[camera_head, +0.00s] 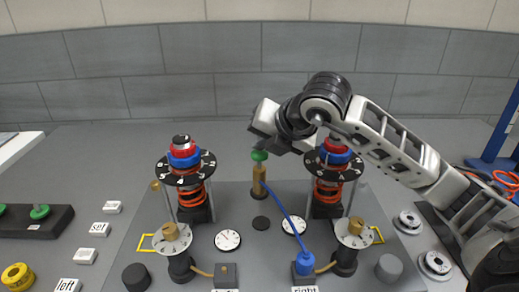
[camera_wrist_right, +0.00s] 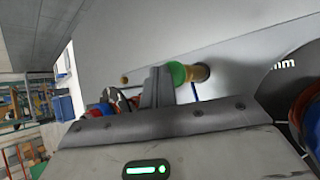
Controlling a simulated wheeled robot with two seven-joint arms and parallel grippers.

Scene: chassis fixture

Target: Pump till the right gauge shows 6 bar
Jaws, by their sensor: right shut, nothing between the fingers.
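The pump (camera_head: 259,187) is a brass cylinder with a green knob (camera_head: 259,155) on top, standing at the back middle of the grey plate. My right gripper (camera_head: 257,142) is shut and empty, just above and beside the knob. In the right wrist view its fingers (camera_wrist_right: 157,88) are next to the green knob (camera_wrist_right: 177,73); I cannot tell whether they touch. A blue hose (camera_head: 285,215) runs from the pump to a blue connector (camera_head: 304,262) at the label "right". The right gauge (camera_head: 297,226) is a white dial behind the hose; its reading is too small to tell. My left gripper is out of view.
Another white gauge (camera_head: 228,240) lies left of the hose. Two spring towers with black discs, the left (camera_head: 187,172) and right (camera_head: 333,175), flank the pump. Brass-knobbed dials (camera_head: 172,237) stand in front. Labels and a green-knobbed block (camera_head: 40,213) are at left.

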